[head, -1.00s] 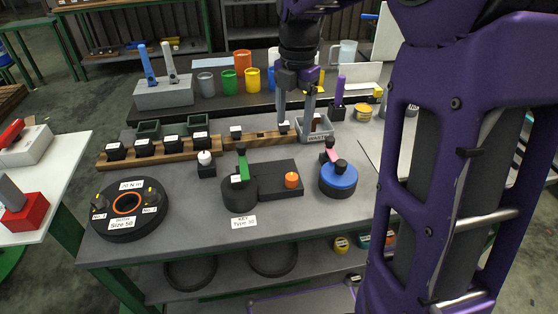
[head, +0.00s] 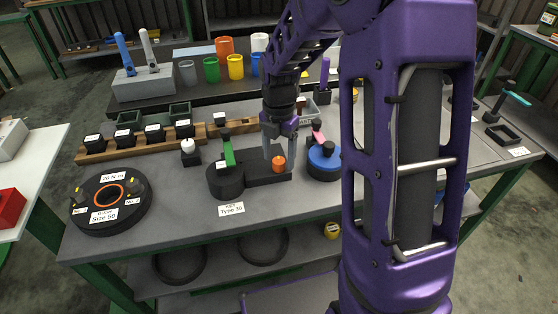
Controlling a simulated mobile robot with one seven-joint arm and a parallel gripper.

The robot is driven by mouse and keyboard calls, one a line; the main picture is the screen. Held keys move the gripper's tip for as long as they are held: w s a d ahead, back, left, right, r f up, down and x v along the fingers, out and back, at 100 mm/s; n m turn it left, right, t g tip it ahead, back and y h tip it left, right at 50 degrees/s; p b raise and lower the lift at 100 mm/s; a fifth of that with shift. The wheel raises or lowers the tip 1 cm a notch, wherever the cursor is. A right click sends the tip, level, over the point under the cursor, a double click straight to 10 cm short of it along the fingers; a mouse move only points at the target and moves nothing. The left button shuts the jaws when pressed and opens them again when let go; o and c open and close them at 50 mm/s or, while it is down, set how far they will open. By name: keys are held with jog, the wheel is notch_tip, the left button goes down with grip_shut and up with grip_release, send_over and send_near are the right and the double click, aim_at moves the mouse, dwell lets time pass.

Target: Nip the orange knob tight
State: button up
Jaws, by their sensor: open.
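The orange knob (head: 279,164) sits on the right part of a low black block (head: 262,181) on the grey workbench. A round black base with a green lever (head: 228,152) stands at the block's left end. My gripper (head: 279,152) points down at the knob with its grey fingers apart. Its fingertips are close to the knob, one to the left and one to the right in the picture. I cannot tell whether they touch it or how far down beside it they reach.
A blue round device (head: 323,162) with a pink lever stands close on the right. A white-topped black piece (head: 189,150) stands to the left, and a black ring fixture (head: 110,203) farther left. A "Type 30" label (head: 231,209) lies in front. The bench front is otherwise clear.

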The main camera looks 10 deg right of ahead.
jog(key=shift+f, duration=0.65)
grip_shut()
